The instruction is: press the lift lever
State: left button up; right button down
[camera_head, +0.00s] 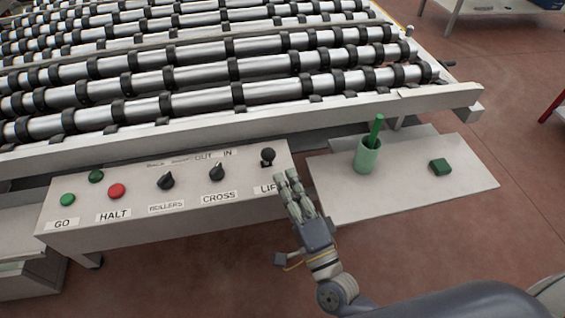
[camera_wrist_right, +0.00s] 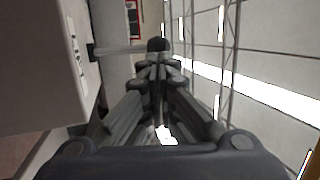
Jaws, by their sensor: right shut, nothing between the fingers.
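The lift lever (camera_head: 267,155) is a short lever with a black ball knob. It stands at the right end of the control panel, above a label that is partly hidden and reads "LIF". My right gripper (camera_head: 287,174) is shut and empty, just in front of and slightly right of the lever. In the right wrist view the black knob (camera_wrist_right: 157,44) shows just beyond the closed fingertips (camera_wrist_right: 157,64), with its shaft running left to the panel. I cannot tell whether the fingertips touch the knob. My left gripper is not in view.
A side shelf (camera_head: 400,200) at the right holds a green cup (camera_head: 367,157) and a green block (camera_head: 440,167). The roller conveyor (camera_head: 230,97) lies behind.

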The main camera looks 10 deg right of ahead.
aim_at(267, 158)
jog(key=shift+p+x, duration=0.35)
jog(key=shift+x, duration=1.1)
